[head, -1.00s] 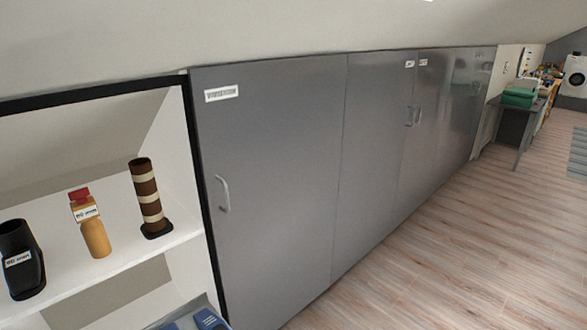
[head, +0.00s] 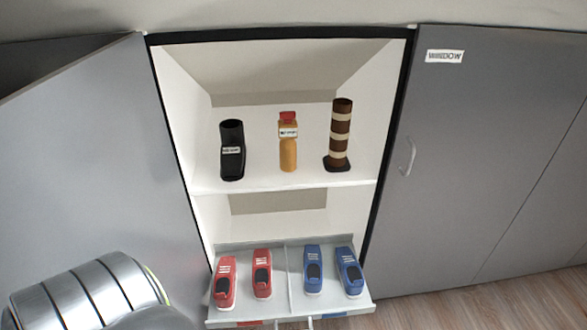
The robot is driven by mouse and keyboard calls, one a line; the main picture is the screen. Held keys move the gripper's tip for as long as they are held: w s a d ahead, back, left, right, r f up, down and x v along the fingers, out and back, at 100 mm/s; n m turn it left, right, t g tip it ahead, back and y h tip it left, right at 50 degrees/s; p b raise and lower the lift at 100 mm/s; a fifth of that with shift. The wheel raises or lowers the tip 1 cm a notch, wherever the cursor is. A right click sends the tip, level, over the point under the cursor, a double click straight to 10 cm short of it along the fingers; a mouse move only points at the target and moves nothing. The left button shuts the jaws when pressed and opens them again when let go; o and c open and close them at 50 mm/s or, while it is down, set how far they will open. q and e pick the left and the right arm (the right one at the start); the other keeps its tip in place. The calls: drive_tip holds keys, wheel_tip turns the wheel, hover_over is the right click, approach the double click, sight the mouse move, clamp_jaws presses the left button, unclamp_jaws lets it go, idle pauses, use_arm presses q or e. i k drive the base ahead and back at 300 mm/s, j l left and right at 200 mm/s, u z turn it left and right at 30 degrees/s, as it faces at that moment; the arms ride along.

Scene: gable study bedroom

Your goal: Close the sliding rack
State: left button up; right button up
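The sliding rack (head: 290,304) is a light grey tray at the bottom of an open white cabinet. It sticks out past the cabinet front. A divider splits it into two halves. A pair of red shoes (head: 262,273) lies in the left half and a pair of blue shoes (head: 350,272) in the right half. A pale handle (head: 310,323) shows at its front, cut off by the picture's lower edge. Part of my own arm fills the lower left corner. Neither gripper is in view.
The shelf (head: 260,186) above the rack bears a black boot-like item (head: 232,150), an orange bottle (head: 288,148) with a red cap and a brown striped cylinder (head: 339,135). A grey door (head: 90,160) stands at the left. A closed grey door (head: 480,150) is at the right. Wood floor shows bottom right.

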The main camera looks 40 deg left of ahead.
sight(289, 303)
drive_tip(key=l+u, duration=0.1)
drive_tip(key=u, duration=0.3)
drive_tip(key=l+u, duration=0.1)
drive_tip(key=u, duration=0.25)
drive_tip(key=i+l+u, duration=0.1)
drive_tip(key=u, duration=0.3)
drive_tip(key=l+u, duration=0.15)
drive_tip(key=u, duration=0.25)
drive_tip(key=i+l+z, duration=0.25)
drive_tip(key=i+z, duration=0.25)
drive_tip(key=k, duration=0.1)
